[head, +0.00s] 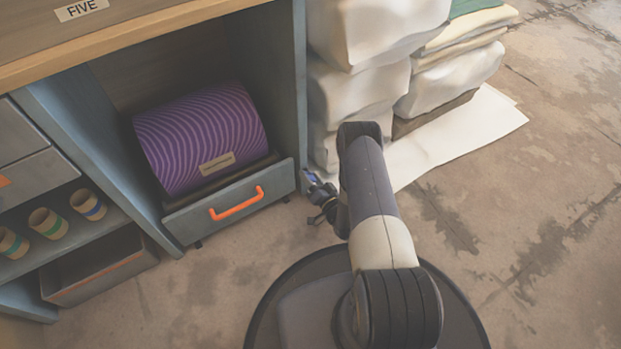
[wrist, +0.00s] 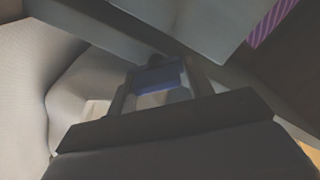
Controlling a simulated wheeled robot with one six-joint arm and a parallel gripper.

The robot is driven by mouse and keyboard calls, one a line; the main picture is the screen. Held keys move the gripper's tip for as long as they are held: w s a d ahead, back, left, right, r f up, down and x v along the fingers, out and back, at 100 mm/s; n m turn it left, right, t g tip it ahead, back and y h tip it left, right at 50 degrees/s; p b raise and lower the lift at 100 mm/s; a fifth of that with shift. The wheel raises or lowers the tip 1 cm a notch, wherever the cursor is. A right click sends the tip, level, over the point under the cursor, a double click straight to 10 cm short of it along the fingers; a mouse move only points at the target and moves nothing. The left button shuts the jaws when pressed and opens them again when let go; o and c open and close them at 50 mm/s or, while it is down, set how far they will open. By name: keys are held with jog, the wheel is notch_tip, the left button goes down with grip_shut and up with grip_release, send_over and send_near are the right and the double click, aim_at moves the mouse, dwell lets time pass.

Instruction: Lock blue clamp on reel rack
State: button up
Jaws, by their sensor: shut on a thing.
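The reel rack (head: 302,60) is a blue-grey cabinet bay holding a purple wave-patterned reel (head: 200,135). The blue clamp (wrist: 158,77) sits between my fingers in the wrist view, close to the grey rack edge. In the head view a small bit of blue (head: 309,177) shows by the rack's lower right post. My gripper (head: 318,190) is beside that post and shut on the blue clamp. Whether the clamp touches the rack, and its lever position, I cannot tell; my arm and fingers hide part of it.
A drawer front with an orange handle (head: 236,204) is under the reel. Stacked white sacks (head: 360,90) stand close right of the rack. Shelves with small striped rolls (head: 48,222) and a metal bin (head: 98,268) are at left.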

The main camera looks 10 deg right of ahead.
jog(key=m, duration=0.5)
jog(key=shift+w+d+f+m, duration=0.1)
jog(key=shift+d+f+m, duration=0.1)
jog(key=shift+d+m, duration=0.2)
jog(key=shift+a+f+m, duration=0.1)
jog(key=shift+m, duration=1.5)
jog(key=shift+f, duration=0.1)
jog(key=o, duration=0.7)
jog(key=shift+a, duration=0.1)
jog(key=shift+o, duration=0.8)
